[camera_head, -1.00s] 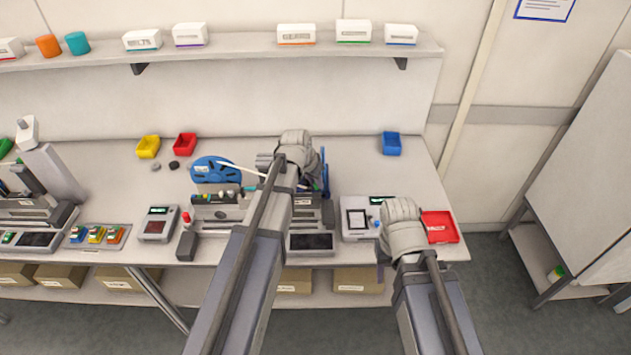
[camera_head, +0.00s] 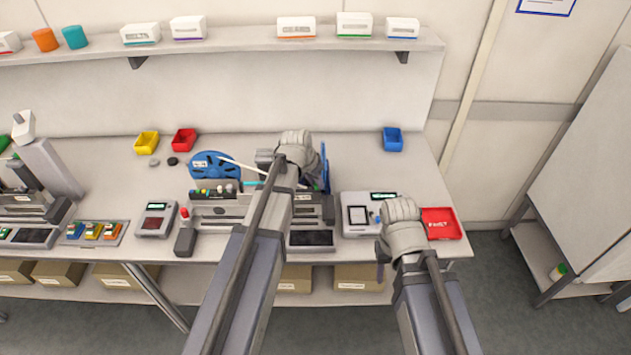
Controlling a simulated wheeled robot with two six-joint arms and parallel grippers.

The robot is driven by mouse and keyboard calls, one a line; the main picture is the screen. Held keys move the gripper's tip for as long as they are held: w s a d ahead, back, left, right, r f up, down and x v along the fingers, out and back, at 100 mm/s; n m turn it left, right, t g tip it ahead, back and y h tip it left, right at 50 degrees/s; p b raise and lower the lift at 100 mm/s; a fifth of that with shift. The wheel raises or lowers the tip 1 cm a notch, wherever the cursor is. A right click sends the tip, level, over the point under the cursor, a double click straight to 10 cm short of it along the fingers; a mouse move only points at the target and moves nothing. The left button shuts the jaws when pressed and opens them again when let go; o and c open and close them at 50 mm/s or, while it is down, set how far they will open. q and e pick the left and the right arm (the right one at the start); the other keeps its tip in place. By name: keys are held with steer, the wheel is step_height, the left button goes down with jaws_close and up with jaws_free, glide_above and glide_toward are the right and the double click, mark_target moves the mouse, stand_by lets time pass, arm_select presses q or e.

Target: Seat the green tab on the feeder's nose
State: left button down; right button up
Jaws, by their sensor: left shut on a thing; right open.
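The feeder (camera_head: 220,208) lies on the bench with a blue reel (camera_head: 213,167) behind it. A white strip (camera_head: 240,166) runs from the reel toward my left gripper (camera_head: 268,160), and a short cyan strip (camera_head: 250,183) shows below it. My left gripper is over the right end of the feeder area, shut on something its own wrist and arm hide. I cannot make out the green tab or the feeder's nose. My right gripper (camera_head: 381,262) is open, low at the bench's front edge, its fingertips mostly hidden by the wrist.
A grey device with a screen (camera_head: 355,214) and a red tray (camera_head: 440,224) stand near my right wrist. A small meter (camera_head: 156,220) and a tray of colored parts (camera_head: 70,242) lie at left. Yellow (camera_head: 147,143), red (camera_head: 184,139) and blue (camera_head: 392,139) bins stand behind.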

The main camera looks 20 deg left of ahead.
arm_select(q)
steer(key=shift+f+b, duration=0.5)
stand_by(0.3)
steer(key=c, duration=0.7)
jaws_free()
steer(key=shift+r, duration=0.15)
steer(key=p+v, duration=0.7)
steer(key=shift+s+r, duration=0.15)
steer(key=shift+r, duration=0.15)
steer(key=s+d+f+g+y+b, duration=0.1)
steer(key=s+d+f+b, duration=0.2)
steer(key=s, duration=0.4)
steer(key=s+d+f+g+y+b, duration=0.1)
steer(key=s+d+f+g+b, duration=0.1)
steer(key=s+d+f, duration=0.2)
steer(key=s+d+f+g+b, duration=0.1)
steer(key=s+d+f+b, duration=0.2)
steer(key=s+d, duration=0.4)
steer(key=shift+s+f+g+y+b, duration=0.15)
steer(key=shift+s+g+y+b, duration=0.05)
steer(key=shift+s, duration=0.6)
steer(key=shift+s+f+g+y+b, duration=0.15)
steer(key=shift+s+g+y, duration=0.05)
steer(key=shift+s, duration=0.6)
